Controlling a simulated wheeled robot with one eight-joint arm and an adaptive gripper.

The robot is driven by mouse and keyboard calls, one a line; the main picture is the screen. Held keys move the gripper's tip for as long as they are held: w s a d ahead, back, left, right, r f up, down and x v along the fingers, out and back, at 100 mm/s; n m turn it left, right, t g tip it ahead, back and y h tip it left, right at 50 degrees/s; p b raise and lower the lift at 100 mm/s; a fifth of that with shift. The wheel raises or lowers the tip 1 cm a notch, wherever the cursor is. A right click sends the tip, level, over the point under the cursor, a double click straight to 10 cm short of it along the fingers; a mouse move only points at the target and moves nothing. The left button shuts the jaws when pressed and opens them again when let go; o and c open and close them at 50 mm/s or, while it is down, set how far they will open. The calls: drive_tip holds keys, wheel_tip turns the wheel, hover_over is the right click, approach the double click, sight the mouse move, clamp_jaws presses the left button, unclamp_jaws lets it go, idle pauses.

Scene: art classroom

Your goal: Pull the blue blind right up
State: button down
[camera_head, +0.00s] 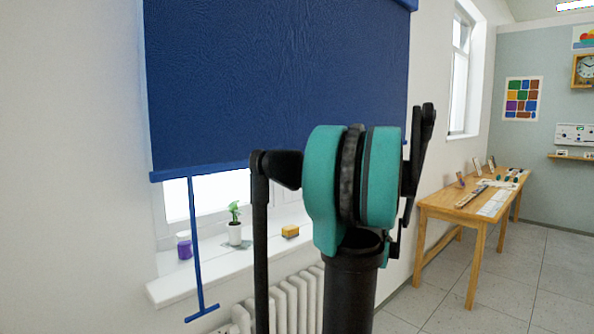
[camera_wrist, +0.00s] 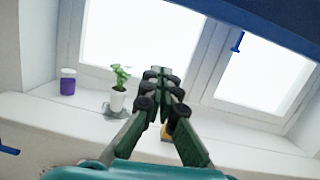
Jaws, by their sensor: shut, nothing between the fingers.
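The blue blind (camera_head: 270,80) hangs over most of the window in the head view, with bare pane below its bottom bar (camera_head: 200,172). A thin blue rod (camera_head: 195,240) hangs from the bar's left part and ends in a crosspiece. The blind's lower edge (camera_wrist: 275,25) crosses the top right of the wrist view, with a small blue piece (camera_wrist: 238,42) below it. My gripper (camera_wrist: 162,78) is shut and empty in front of the window frame, apart from the blind. In the head view my arm hides the gripper and part of the bar.
The sill (camera_head: 175,285) holds a purple-and-white jar (camera_head: 184,246), a potted plant (camera_head: 235,232) and a yellow block (camera_head: 290,231). A white radiator (camera_head: 285,305) is below. A wooden table (camera_head: 450,203) stands at the right, with clear floor around it.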

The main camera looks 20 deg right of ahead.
drive_tip(key=w+a+r+m, duration=0.1)
drive_tip(key=w+r, duration=0.7)
drive_tip(key=w, duration=0.1)
drive_tip(key=shift+a+t, duration=0.3)
drive_tip(key=shift+t, duration=0.1)
drive_tip(key=shift+r, duration=0.15)
